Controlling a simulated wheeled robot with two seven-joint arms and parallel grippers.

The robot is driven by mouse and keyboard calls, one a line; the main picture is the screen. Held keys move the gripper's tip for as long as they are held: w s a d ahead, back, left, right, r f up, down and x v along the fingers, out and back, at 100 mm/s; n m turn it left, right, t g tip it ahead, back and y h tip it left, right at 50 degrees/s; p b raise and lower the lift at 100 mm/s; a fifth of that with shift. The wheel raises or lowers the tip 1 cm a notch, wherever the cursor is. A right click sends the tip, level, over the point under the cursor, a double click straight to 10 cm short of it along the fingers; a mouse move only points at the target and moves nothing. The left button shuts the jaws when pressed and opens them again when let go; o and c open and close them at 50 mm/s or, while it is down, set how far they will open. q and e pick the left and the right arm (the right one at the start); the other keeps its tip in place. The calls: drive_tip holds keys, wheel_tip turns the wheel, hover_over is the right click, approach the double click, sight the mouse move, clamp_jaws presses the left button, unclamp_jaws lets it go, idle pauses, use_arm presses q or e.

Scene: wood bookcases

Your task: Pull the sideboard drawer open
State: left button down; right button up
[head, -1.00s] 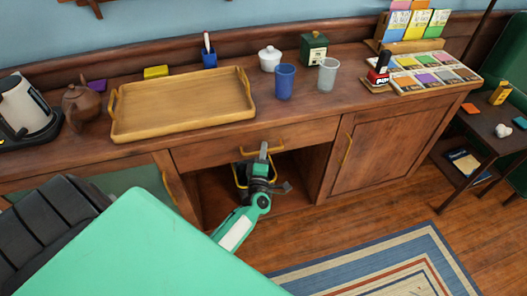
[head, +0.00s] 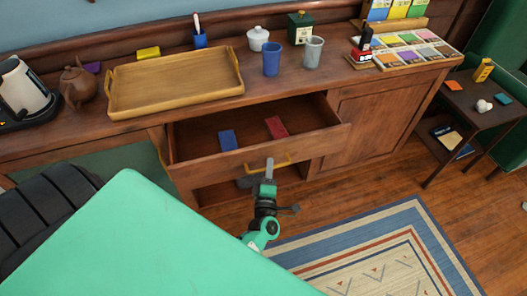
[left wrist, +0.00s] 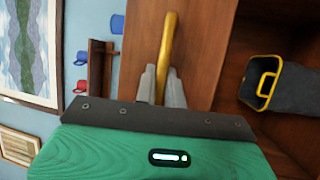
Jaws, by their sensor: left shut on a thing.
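The sideboard drawer (head: 195,173) stands pulled out from the wooden sideboard (head: 375,120). A blue item (head: 228,140) and a dark red item (head: 276,127) lie flat inside it. My left gripper (head: 268,168) is at the drawer front, shut on the yellow bar handle (head: 287,162). In the left wrist view the gripper's grey fingers (left wrist: 161,85) close around the handle (left wrist: 169,45), with the wooden front behind. My right gripper is not in view.
A wooden tray (head: 175,107), a blue cup (head: 272,58), a grey cup (head: 313,51) and a kettle (head: 25,90) stand on the sideboard top. Below the drawer is an open compartment; the left wrist view shows a dark bin (left wrist: 285,90) with a yellow handle. A rug (head: 370,250) lies in front.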

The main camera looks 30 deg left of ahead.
use_arm(q)
drive_tip(key=s+d, duration=0.4)
drive_tip(key=d, duration=0.1)
drive_tip(key=shift+s+d, duration=0.35)
drive_tip(key=shift+s, duration=0.05)
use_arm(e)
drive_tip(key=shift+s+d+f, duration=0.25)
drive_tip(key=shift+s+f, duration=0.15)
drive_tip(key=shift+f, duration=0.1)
use_arm(q)
drive_tip(key=c, duration=1.5)
unclamp_jaws()
drive_tip(key=v, duration=0.7)
drive_tip(key=shift+s, duration=0.2)
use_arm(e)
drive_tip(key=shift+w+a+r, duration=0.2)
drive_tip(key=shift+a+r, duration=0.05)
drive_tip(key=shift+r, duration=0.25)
use_arm(q)
drive_tip(key=shift+f, duration=0.1)
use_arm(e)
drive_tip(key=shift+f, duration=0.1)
